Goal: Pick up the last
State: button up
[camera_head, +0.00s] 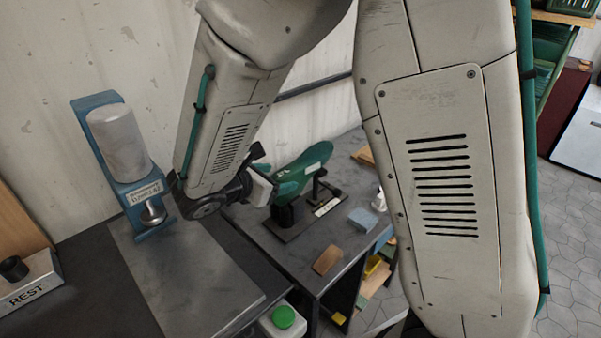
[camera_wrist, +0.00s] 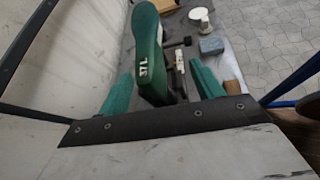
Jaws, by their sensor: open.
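The last (camera_head: 315,160) is a green foot form, held up on a dark stand (camera_head: 305,222) on the lower bench. My gripper (camera_wrist: 162,76) is open, with one teal finger on each side of the last's marked end in the picture. The last appears closer to the left finger; I cannot tell if they touch. In the head view my gripper (camera_head: 283,186) is beside the last, partly hidden by my wrist.
A blue press (camera_head: 100,140) with a grey cylinder stands on the dark bench at left, near a block marked "REST" (camera_head: 30,284). A green button (camera_head: 284,316) is at front. A brown block (camera_head: 327,260) and a blue-grey block (camera_head: 362,220) lie near the stand. A wall is behind.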

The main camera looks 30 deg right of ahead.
aim_at(280, 176)
jog(key=shift+w+a+f+n+t, duration=0.7)
jog(key=shift+w+a+f+n, duration=0.3)
jog(key=shift+f+n, duration=0.1)
jog(key=x, duration=0.7)
jog(key=shift+d+r, duration=0.15)
jog(key=shift+d, duration=0.05)
jog(key=shift+c, duration=0.4)
jog(key=c, duration=1)
jog(key=shift+c, duration=0.5)
